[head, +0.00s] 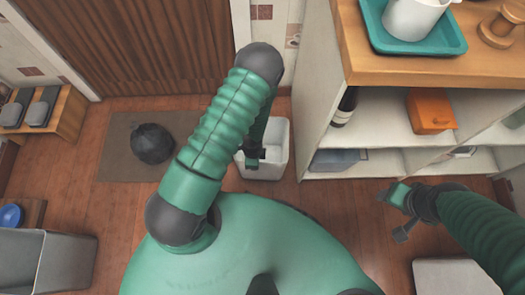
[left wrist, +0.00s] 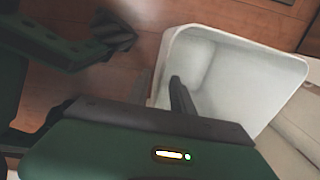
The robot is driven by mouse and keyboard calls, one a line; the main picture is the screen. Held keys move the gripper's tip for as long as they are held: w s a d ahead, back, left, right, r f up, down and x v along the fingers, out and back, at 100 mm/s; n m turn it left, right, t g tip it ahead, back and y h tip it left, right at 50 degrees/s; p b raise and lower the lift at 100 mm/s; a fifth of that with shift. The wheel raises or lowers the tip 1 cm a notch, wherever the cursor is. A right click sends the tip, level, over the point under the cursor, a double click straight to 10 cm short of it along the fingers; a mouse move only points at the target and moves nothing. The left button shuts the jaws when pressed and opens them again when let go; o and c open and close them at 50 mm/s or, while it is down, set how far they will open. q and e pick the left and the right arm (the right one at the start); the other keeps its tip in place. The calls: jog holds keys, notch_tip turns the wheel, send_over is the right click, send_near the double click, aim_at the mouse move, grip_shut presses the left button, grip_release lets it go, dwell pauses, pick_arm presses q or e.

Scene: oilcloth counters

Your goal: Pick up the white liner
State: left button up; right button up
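The white liner (head: 276,158) looks like an open-topped, bin-shaped container standing on the wooden floor, left of the shelf unit. Its pale inside and rim fill the upper right of the left wrist view (left wrist: 245,85). My left gripper (head: 253,158) reaches down at the liner's left side. In the left wrist view its fingers (left wrist: 152,58) are spread, one left of the liner and one over its opening. I cannot tell whether either touches the wall. My right gripper (head: 398,213) is open and empty, low in front of the shelves, away from the liner.
A shelf unit (head: 317,100) stands close on the liner's right. A dark bag (head: 152,143) lies on a brown mat (head: 115,165) to the left. A grey bin (head: 70,265) stands at lower left, a white object (head: 455,278) at lower right. Floor between mat and liner looks clear.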

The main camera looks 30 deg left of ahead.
pick_arm(q)
jog(key=f+b, duration=0.1)
jog(key=f, duration=0.1)
jog(key=f+b, duration=0.2)
jog(key=f, duration=0.1)
jog(key=shift+w+d, duration=0.2)
jog(key=shift+r, duration=0.1)
jog(key=shift+c, duration=0.2)
grip_shut()
dwell(0.8)
